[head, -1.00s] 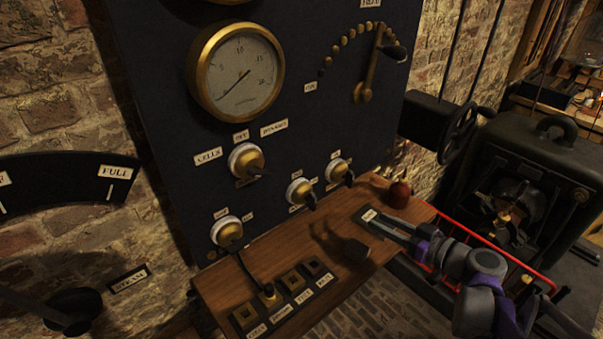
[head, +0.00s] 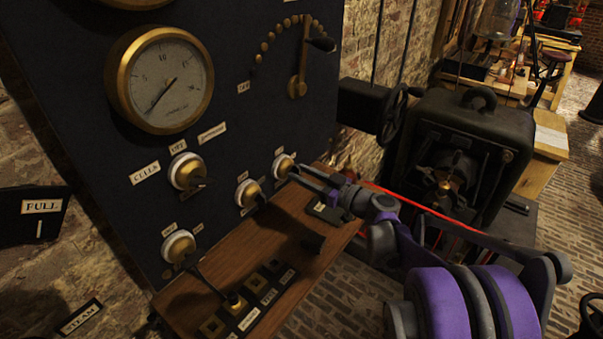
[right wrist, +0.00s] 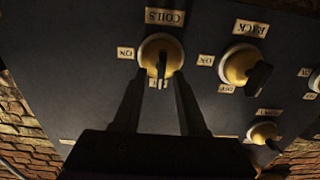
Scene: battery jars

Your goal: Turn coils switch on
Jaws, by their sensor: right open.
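The coils switch (head: 283,165) is the rightmost of the two neighbouring brass switches low on the dark panel. In the right wrist view the coils switch (right wrist: 160,52) has a white rim, a brass face and a dark lever; its "COILS" label reads upside down. The lever points down in that view, away from the "ON" label (right wrist: 126,53) and toward a partly hidden label. My right gripper (head: 297,173) is open at the switch. In the right wrist view its fingertips (right wrist: 160,74) stand either side of the lever; contact cannot be told. My left gripper is not in view.
Other switches (head: 187,171) and a brass gauge (head: 161,79) are on the panel. A wooden shelf (head: 213,283) with sockets juts out below.

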